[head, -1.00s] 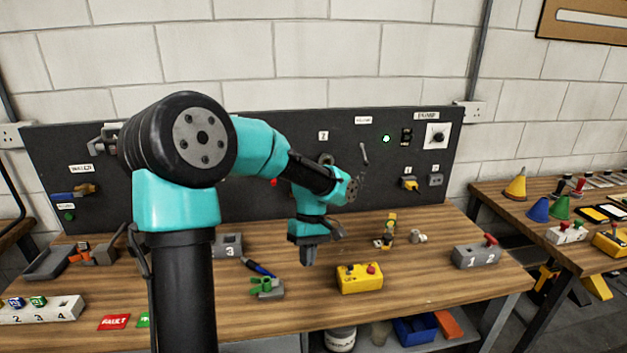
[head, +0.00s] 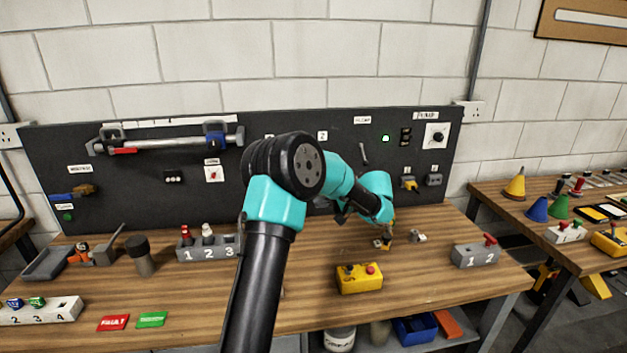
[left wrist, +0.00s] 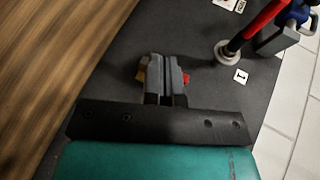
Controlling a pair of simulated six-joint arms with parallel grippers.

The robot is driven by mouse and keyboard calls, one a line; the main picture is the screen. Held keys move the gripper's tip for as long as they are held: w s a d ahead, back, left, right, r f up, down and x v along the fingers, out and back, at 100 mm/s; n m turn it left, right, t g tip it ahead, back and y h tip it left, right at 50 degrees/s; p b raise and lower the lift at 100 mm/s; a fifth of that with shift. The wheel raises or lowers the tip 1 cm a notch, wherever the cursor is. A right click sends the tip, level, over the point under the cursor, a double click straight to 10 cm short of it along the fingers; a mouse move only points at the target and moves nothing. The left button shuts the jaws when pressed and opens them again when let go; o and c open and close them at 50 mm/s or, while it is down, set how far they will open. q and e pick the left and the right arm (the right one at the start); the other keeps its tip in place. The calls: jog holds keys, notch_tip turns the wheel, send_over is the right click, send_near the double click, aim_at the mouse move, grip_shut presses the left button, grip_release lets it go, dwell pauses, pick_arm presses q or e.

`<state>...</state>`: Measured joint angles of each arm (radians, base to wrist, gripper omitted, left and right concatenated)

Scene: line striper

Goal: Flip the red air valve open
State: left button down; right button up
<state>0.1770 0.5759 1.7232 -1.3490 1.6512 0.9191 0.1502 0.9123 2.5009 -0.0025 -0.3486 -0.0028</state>
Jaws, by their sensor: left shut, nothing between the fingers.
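In the left wrist view, my left gripper (left wrist: 163,62) is shut with nothing held, in front of the dark panel. A small red part (left wrist: 186,78) shows just to the right of its fingers and a brass-yellow part (left wrist: 141,76) just to their left. They look like parts of the red air valve, mostly hidden behind the fingers. I cannot tell whether the fingers touch it or how its lever is turned. In the head view, my arm covers this part of the panel, and the fingertips and valve are hidden. My right gripper is not in view.
A cylinder assembly with a blue block (head: 215,136) is mounted on the panel (head: 110,190), left of my arm. A yellow button box (head: 359,278), a grey box marked 1 2 (head: 475,252) and a brass fitting (head: 387,241) are on the bench (head: 300,315).

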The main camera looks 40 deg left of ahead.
pick_arm(q)
jog(key=w+d+r+m+t+y, duration=0.1)
jog(key=w+y, duration=0.2)
jog(key=w, duration=0.1)
jog(key=w+d+r+m+t+y, duration=0.1)
jog(key=w+d+m+y, duration=0.1)
jog(key=w, duration=0.3)
jog(key=shift+w+r+m+t+y, duration=0.25)
jog(key=shift+r+m+t+y, duration=0.05)
jog(key=shift+y, duration=0.2)
jog(key=s+a, duration=0.4)
jog(key=a, duration=0.8)
jog(key=shift+s+a, duration=0.2)
jog(key=shift+s, duration=0.1)
